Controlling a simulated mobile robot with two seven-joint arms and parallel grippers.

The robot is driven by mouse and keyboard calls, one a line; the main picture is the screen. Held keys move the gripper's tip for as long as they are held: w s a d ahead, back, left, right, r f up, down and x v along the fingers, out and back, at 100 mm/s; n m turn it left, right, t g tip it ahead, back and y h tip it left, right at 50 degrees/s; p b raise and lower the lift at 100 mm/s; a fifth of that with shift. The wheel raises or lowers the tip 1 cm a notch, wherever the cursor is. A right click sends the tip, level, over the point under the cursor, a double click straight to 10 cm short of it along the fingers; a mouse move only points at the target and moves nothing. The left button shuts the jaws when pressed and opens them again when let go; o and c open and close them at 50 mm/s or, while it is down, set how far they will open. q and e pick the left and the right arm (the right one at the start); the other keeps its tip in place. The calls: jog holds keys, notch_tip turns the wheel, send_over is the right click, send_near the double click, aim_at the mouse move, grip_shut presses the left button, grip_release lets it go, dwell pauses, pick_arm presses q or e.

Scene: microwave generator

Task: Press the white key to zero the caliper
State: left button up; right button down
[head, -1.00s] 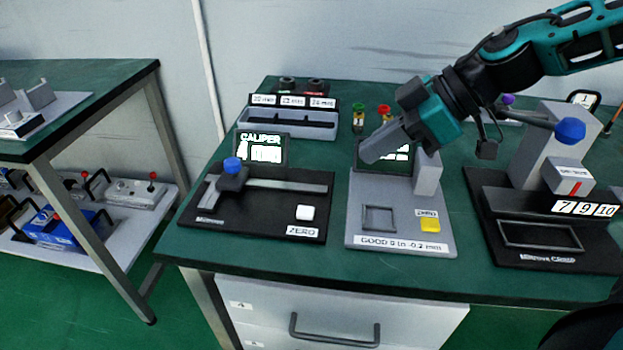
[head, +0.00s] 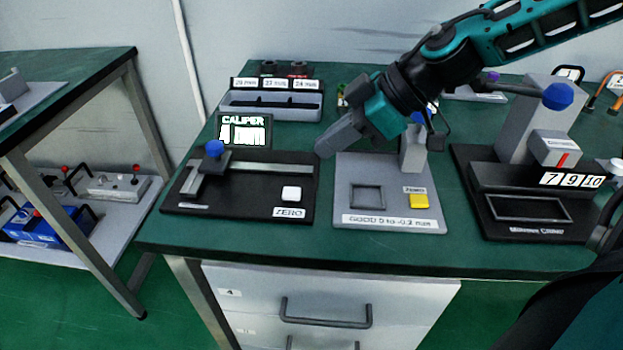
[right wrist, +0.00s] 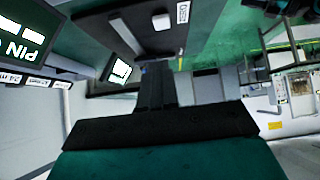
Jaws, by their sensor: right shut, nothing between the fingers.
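The white key (head: 291,193) sits on the right part of the black caliper base (head: 240,200), above the ZERO label (head: 289,212). The caliper's slider with a blue knob (head: 215,148) stands at the left of its rail. The caliper display (head: 244,131) behind it is lit and reads CALIPER with a value in mm. My right gripper (head: 325,150) is shut and empty, above and behind the key, apart from it. In the right wrist view the fingers (right wrist: 157,85) are together, and the white key (right wrist: 161,21) shows beyond them.
To the right stands a grey gauge with a yellow key (head: 419,201), partly hidden by my arm. A black press with a blue knob (head: 558,96) is further right. A grey bin (head: 270,113) stands behind the caliper. Green table shows along the front edge.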

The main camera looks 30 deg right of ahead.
aim_at(295, 188)
jog(key=b+x, duration=0.1)
jog(key=x, duration=0.4)
jog(key=shift+s+d+f, duration=0.1)
notch_tip(295, 188, down, 2)
jog(key=shift+d+f+b, duration=0.1)
jog(key=shift+f+b, duration=0.15)
jog(key=shift+b, duration=0.35)
jog(key=shift+f, duration=0.45)
jog(key=shift+f, duration=0.1)
